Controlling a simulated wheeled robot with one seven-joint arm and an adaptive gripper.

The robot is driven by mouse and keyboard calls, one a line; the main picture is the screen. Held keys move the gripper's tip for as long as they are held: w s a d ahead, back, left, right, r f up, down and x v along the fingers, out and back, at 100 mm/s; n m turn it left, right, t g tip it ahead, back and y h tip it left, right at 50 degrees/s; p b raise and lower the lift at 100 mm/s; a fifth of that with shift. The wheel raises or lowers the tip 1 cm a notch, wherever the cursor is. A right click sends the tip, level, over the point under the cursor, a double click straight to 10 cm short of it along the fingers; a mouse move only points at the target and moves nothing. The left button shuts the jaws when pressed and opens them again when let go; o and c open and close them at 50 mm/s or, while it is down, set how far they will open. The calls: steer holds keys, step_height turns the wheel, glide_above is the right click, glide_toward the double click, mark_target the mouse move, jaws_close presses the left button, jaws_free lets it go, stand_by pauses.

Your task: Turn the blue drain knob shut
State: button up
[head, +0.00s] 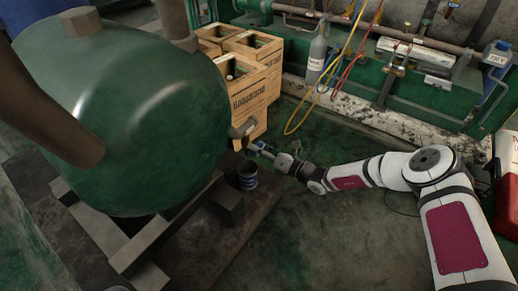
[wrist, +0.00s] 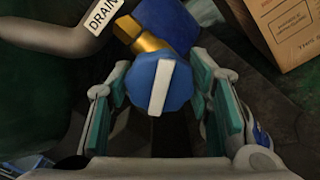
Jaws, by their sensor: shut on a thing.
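The blue drain knob (wrist: 159,88) has a white bar across its face, tilted slightly from vertical in the wrist view. It sits on a brass valve (wrist: 143,38) beside a grey pipe with a "DRAIN" label (wrist: 103,14). My gripper (wrist: 160,78) is shut on the knob, with a teal-padded finger on each side. In the head view my gripper (head: 262,149) reaches from the right to the lower right side of the green tank (head: 130,110). The knob is too small there to make out clearly.
A dark blue can (head: 248,176) stands on the floor below the drain. Wooden crates (head: 250,95) stand close behind. A grey cylinder (head: 317,55) and yellow and red hoses (head: 340,65) are at the back. The floor (head: 300,230) in front is clear.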

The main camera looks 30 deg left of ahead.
steer(key=m, duration=0.6)
steer(key=shift+f+m, duration=0.1)
steer(key=shift+m, duration=0.2)
stand_by(0.5)
steer(key=o, duration=1.2)
steer(key=shift+c, duration=0.2)
steer(key=shift+d, duration=0.1)
steer(key=s+d, duration=0.1)
steer(key=d, duration=1.1)
